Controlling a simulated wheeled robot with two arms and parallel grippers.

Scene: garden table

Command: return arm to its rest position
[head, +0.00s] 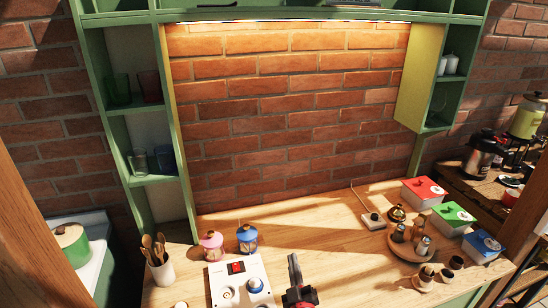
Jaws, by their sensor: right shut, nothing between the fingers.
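My right gripper (294,264) shows at the bottom middle, dark with a red part, over the front of the wooden counter (330,225). Its fingers are together and hold nothing. Most of my right arm is below the picture. My left gripper is not in view.
Behind the device stand a pink lantern-like jar (212,246) and a blue one (247,239). A utensil pot (160,270) is at left. At right are a round tray (402,250) of bottles, small cups and red-, green- and blue-lidded boxes (423,192). The counter's middle is clear.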

